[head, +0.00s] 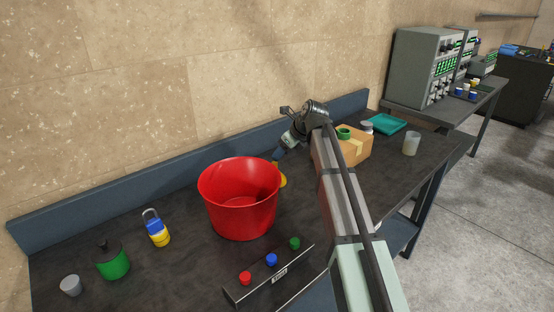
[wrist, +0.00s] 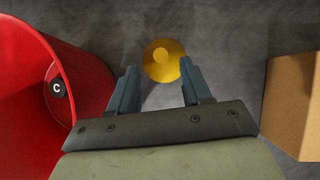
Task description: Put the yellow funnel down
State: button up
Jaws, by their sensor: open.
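The yellow funnel (wrist: 163,61) shows from above in the wrist view, round with a paler centre. It appears to stand on the dark tabletop, just past and between my fingertips. In the head view only a small part of the funnel (head: 283,181) shows behind the red bucket's right side. My gripper (wrist: 158,68) is open, with a finger to either side and a gap between them. In the head view my gripper (head: 279,154) is above the funnel, behind the bucket. Whether a finger touches the funnel is unclear.
The red bucket (head: 240,222) stands close on the left and a cardboard box (head: 353,148) on the right. A button panel (head: 270,277) is in front.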

jog(key=shift+v, duration=2.45)
